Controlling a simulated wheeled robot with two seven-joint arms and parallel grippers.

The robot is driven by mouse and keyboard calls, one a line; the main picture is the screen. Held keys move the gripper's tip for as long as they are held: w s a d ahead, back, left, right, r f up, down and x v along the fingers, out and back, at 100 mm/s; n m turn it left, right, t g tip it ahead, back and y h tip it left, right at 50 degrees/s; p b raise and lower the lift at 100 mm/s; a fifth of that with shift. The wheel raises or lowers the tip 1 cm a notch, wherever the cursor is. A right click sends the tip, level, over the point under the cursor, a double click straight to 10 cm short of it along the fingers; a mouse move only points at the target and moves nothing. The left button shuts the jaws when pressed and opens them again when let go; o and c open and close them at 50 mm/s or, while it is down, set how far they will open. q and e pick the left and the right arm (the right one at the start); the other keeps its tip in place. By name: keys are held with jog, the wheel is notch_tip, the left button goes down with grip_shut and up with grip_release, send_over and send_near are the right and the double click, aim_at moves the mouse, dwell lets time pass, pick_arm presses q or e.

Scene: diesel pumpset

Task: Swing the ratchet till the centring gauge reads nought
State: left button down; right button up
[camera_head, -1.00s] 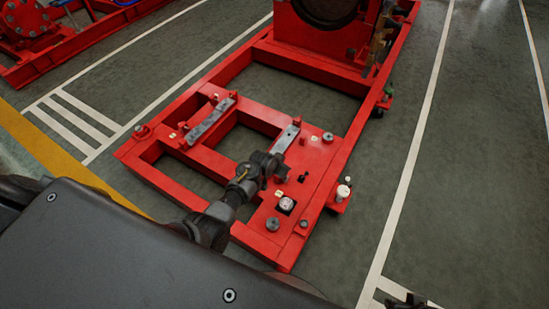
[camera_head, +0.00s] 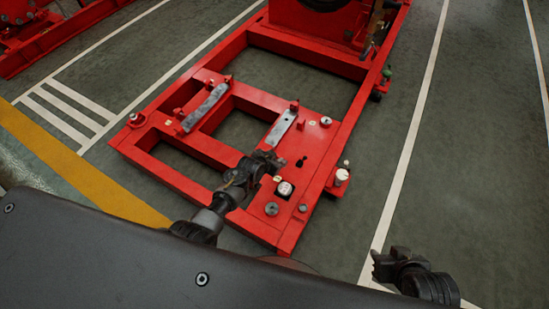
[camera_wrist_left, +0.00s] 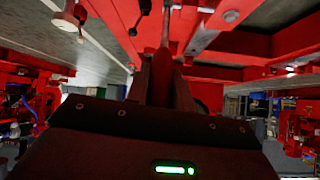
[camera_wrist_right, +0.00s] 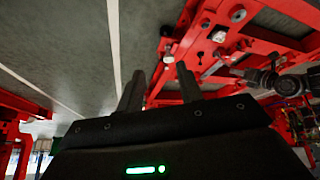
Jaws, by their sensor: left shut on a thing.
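My left gripper (camera_head: 266,161) is over the near part of the red base frame (camera_head: 315,180). In the left wrist view its fingers (camera_wrist_left: 164,62) are closed on a thin grey rod (camera_wrist_left: 165,28), which looks like the ratchet's handle; the ratchet's head is not clear. A small round white-faced dial (camera_head: 285,188), apparently the centring gauge, sits on the plate just right of that gripper. Its reading is too small to tell. My right gripper (camera_head: 384,264) is off the frame over the floor at lower right. In the right wrist view its fingers (camera_wrist_right: 160,88) are apart and empty.
Two grey bars (camera_head: 205,108) (camera_head: 281,129) lie on the frame. A white-topped cylinder (camera_head: 341,177) stands at its right edge, and a grey knob (camera_head: 272,209) is near the dial. A large red machine (camera_head: 320,20) is at the far end. Floor to the right is clear.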

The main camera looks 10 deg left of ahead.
pick_arm(q)
jog(key=c, duration=1.2)
grip_release()
jog(key=shift+s+r, duration=0.1)
jog(key=shift+r, duration=0.1)
jog(key=p+v, duration=0.4)
jog(key=v, duration=0.6)
jog(key=shift+s, duration=0.15)
pick_arm(e)
notch_tip(320, 180, down, 9)
jog(key=s+d+g, duration=0.1)
jog(key=g, duration=0.1)
jog(key=shift+s+d+m+g+h, duration=0.25)
jog(key=shift+s+m+g+h, duration=0.05)
jog(key=shift+s+g+h, duration=0.1)
pick_arm(q)
jog(key=shift+r, duration=0.1)
pick_arm(e)
jog(key=shift+r, duration=0.1)
